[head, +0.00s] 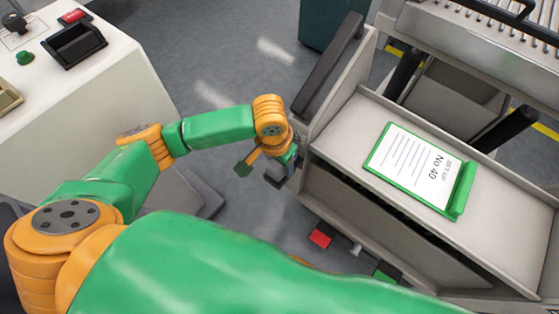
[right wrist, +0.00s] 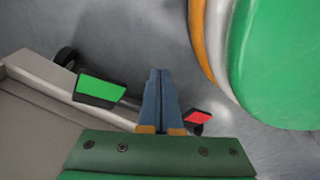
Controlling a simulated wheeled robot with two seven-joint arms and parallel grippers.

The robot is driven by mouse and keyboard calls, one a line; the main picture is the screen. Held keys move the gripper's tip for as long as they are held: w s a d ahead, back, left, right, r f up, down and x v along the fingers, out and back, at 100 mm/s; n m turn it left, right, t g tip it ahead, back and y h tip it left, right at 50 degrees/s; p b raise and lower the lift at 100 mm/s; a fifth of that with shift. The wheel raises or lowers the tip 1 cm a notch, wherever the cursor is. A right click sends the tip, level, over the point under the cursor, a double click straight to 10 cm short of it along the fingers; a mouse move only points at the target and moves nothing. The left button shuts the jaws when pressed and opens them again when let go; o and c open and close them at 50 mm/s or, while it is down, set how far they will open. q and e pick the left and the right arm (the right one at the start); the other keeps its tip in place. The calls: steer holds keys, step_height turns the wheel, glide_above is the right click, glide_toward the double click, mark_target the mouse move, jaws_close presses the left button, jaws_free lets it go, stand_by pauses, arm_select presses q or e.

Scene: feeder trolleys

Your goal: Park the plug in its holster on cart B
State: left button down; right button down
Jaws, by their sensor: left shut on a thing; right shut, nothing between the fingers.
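My left gripper (head: 286,170) is beside the near left corner of the grey cart (head: 323,123). It is shut on a small dark grey piece that looks like the plug (head: 275,179), largely covered by the gripper and wrist. I cannot make out a holster for certain, nor a letter on the cart. My right gripper (right wrist: 160,75) shows in the right wrist view, its blue fingers shut and empty, above the floor near the pedals. It is not visible in the head view.
A green clipboard (head: 459,203) with a "No 40" sheet lies on the cart's top. A red pedal (head: 320,239) and a green pedal (head: 386,272) are low at its near side. A white console (head: 95,95) stands left. A dark teal bin (head: 328,22) stands behind.

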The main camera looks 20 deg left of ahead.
arm_select(q)
steer(key=shift+c, duration=0.8)
jaws_free()
